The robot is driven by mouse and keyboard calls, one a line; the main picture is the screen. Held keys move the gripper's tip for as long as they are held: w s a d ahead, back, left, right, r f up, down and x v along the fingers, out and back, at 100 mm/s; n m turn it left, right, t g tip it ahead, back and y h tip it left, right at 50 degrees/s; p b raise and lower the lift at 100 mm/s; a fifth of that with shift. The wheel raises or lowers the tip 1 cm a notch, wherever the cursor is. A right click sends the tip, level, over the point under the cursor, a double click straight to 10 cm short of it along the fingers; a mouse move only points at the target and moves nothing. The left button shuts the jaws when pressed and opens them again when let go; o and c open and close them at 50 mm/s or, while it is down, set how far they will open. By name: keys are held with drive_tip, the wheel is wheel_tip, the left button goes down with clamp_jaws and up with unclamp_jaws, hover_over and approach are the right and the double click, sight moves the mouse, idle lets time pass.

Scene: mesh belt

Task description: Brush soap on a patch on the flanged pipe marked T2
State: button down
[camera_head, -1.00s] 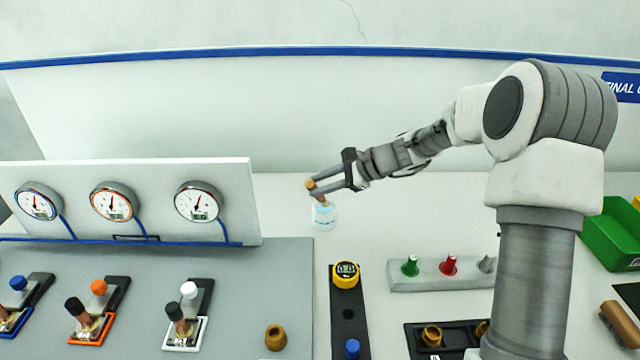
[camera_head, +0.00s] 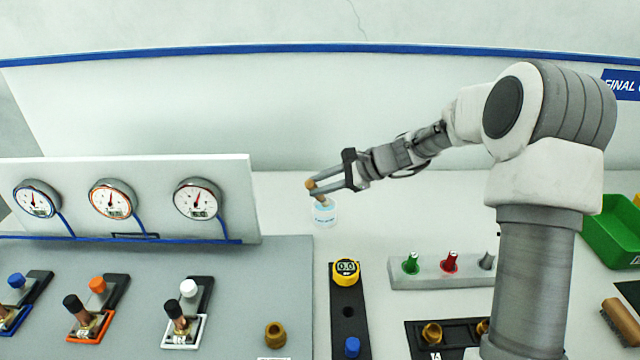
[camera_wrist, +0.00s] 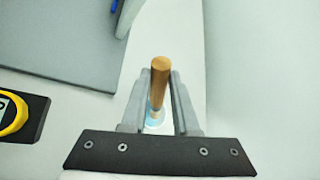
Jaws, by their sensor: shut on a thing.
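My gripper (camera_head: 319,188) is shut on the wooden handle of a brush (camera_head: 311,184). The handle also stands between the fingers in the wrist view (camera_wrist: 160,82). The brush tilts down to a small clear cup with a light blue band (camera_head: 325,216); its lower end is at the cup's mouth, and I cannot tell how deep it reaches. Three pipe fittings stand in frames on the grey board: one blue (camera_head: 15,292), one orange (camera_head: 92,318), one white (camera_head: 184,320). I cannot read a T2 mark on any of them.
A white panel with several gauges (camera_head: 113,199) stands behind the fittings. A yellow device (camera_head: 345,271) sits on a black strip right of the board. A grey block (camera_head: 430,282) holds green and red pieces. A green bin (camera_head: 612,236) is at the right. The white table around the cup is clear.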

drive_tip(key=shift+f+b, duration=0.45)
drive_tip(key=shift+f, duration=0.15)
idle(1.1)
wheel_tip(320, 180, up, 7)
drive_tip(key=p, duration=0.5)
idle(0.4)
idle(0.5)
